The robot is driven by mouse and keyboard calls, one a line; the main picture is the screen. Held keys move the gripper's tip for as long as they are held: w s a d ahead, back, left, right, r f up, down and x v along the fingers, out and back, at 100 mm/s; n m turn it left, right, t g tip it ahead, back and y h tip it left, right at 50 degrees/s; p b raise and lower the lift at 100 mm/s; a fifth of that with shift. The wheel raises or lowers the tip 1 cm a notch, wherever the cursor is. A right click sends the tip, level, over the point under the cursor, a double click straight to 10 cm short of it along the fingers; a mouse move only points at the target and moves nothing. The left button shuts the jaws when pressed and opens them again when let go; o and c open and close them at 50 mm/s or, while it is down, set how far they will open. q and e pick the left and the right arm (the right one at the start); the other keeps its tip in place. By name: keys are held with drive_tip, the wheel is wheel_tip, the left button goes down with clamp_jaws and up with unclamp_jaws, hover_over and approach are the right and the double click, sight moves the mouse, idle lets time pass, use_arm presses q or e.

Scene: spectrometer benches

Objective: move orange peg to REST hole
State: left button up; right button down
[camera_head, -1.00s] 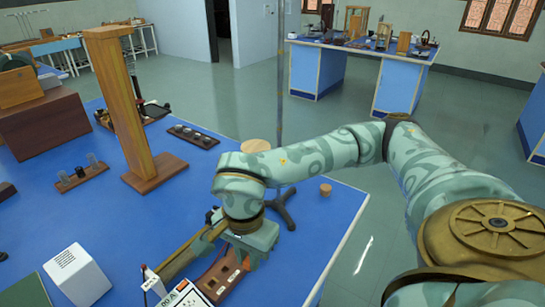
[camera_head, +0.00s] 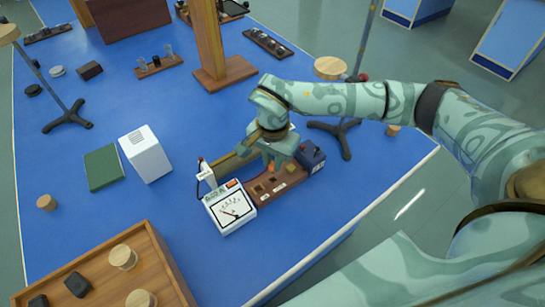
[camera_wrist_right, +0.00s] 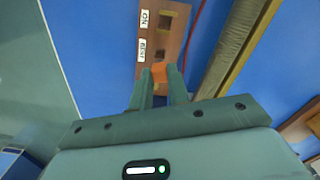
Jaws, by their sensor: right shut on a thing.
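The brown wooden board (camera_head: 290,180) lies on the blue bench, with square holes and white labels. In the right wrist view, the board (camera_wrist_right: 150,65) shows its ON label (camera_wrist_right: 144,20) and REST label (camera_wrist_right: 142,50). My right gripper (camera_wrist_right: 160,78) is shut on the orange peg (camera_wrist_right: 159,72), which is between its fingertips. The peg appears at the REST end of the board, overlapping the hole there; I cannot tell how deep it sits. The right gripper (camera_head: 272,163) points down over the board in the head view. My left gripper is not in view.
A white meter (camera_head: 230,208) stands left of the board, and a dark blue box (camera_head: 311,156) at its right end. A wooden bar runs close beside the gripper. A wooden tray (camera_head: 150,245) is at lower left.

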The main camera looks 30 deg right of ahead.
sight(273, 171)
drive_tip(key=shift+f+b, duration=1.05)
drive_tip(key=shift+f, duration=1.25)
drive_tip(key=c, duration=1.3)
unclamp_jaws()
drive_tip(key=shift+o, duration=0.2)
wheel_tip(273, 171, up, 16)
drive_tip(key=p, duration=0.3)
drive_tip(key=shift+r, duration=0.2)
